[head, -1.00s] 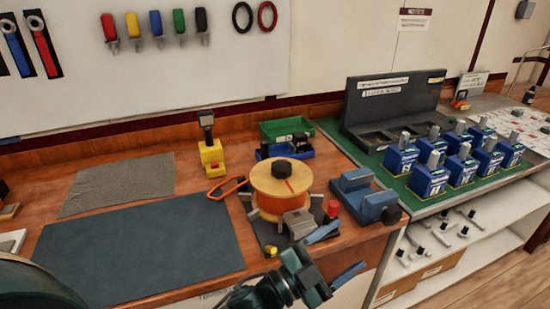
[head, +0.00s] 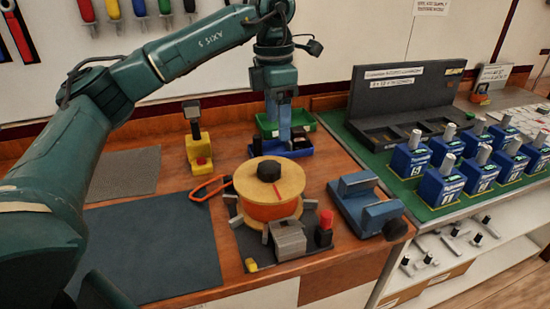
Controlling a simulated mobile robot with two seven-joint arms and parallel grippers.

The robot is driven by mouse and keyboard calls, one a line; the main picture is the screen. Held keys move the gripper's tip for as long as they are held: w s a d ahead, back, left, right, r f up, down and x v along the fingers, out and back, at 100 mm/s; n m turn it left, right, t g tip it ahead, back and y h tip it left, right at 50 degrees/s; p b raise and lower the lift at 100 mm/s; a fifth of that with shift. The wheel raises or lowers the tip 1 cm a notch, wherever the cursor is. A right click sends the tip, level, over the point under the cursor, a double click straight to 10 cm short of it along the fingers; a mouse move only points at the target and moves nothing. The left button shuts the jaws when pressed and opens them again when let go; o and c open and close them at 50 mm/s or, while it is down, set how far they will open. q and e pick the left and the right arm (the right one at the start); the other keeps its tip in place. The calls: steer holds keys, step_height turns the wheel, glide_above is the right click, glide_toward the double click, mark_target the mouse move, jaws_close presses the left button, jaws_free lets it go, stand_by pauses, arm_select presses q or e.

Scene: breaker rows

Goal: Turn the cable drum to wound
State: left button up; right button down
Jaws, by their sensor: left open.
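The cable drum (head: 285,181) is a wooden-coloured spool with a dark hub knob on top, a red mark on its upper disc and orange cable wound around it. It stands upright on a dark base plate (head: 250,240), with a grey block (head: 288,238) in front of it. My left gripper (head: 284,138) is open and points down behind the drum, in line with the green and blue bins. It appears apart from the drum. The fingertips are hard to make out against the bins. My right gripper is not in view.
A blue vise (head: 362,205) stands right of the drum and a yellow-based tool (head: 197,150) to its left. Orange-handled pliers (head: 209,188) lie beside the drum. A green bin (head: 302,121) is behind. The dark mat (head: 160,250) is clear. Blue breakers (head: 443,184) fill the right bench.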

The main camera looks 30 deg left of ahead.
mark_target(270, 165)
arm_select(q)
steer(key=shift+y, duration=0.4)
steer(key=f, duration=0.4)
steer(key=a+f+p, duration=0.1)
steer(key=f, duration=0.2)
steer(key=a+f, duration=0.1)
steer(key=f, duration=0.3)
steer(key=shift+f, duration=0.35)
steer(key=shift+c, duration=0.5)
steer(key=c, duration=1.3)
